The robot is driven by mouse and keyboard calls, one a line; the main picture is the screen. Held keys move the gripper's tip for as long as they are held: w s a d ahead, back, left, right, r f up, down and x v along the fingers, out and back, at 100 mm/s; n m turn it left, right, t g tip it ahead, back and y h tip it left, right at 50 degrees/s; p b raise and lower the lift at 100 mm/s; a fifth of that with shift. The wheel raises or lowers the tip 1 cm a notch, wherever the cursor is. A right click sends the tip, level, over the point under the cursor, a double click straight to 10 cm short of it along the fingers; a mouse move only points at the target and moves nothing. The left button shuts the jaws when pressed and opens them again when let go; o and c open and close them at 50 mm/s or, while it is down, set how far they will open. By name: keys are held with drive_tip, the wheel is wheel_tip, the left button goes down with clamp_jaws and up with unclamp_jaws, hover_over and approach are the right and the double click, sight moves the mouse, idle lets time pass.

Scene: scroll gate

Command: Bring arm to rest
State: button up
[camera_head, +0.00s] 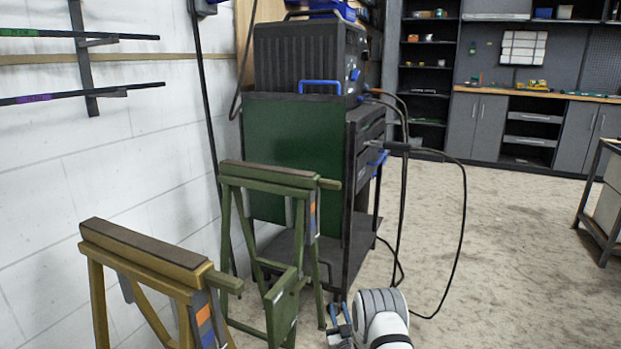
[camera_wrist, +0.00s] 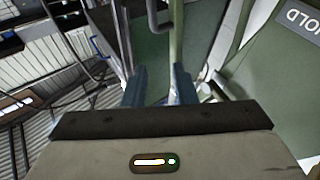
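My gripper (camera_head: 339,312) is at the bottom middle of the head view, low beside the green trestle, with my white arm to its right. In the wrist view my gripper (camera_wrist: 160,85) shows two blue-grey fingers spread apart with a gap between them. No object shows held in the gap. A green upright post (camera_wrist: 176,40) stands just beyond the fingertips in the wrist view; I cannot tell if they touch it.
The green trestle (camera_head: 268,178) and a yellow-brown trestle (camera_head: 140,245) stand on the left by the white wall. A dark cart (camera_head: 360,190) with a green panel (camera_head: 296,135) and hanging cables is behind. Open floor (camera_head: 510,250) lies to the right.

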wheel_tip(320, 180, up, 31)
drive_tip(key=d+m+g+h+p, duration=0.1)
drive_tip(key=d+g+h+p, duration=0.35)
drive_tip(key=p, duration=0.95)
drive_tip(key=s+r+m+g+p, duration=0.1)
drive_tip(key=s+r+g+p, duration=0.3)
drive_tip(key=r, duration=0.3)
drive_tip(key=s+r+g+p, duration=0.2)
drive_tip(key=s+r+p, duration=0.1)
drive_tip(key=s+r, duration=0.35)
drive_tip(key=s+r+g+p, duration=0.2)
drive_tip(key=s+r+p, duration=0.3)
drive_tip(key=s, duration=0.6)
drive_tip(key=s+d+r+m+g+p, duration=0.1)
drive_tip(key=s+r+g+p, duration=0.2)
drive_tip(key=s+r+p, duration=0.2)
drive_tip(key=s+r+g+p, duration=0.3)
drive_tip(key=s+r, duration=0.7)
drive_tip(key=s, duration=0.9)
drive_tip(key=shift+d+m+p, duration=0.3)
drive_tip(key=shift+p, duration=0.75)
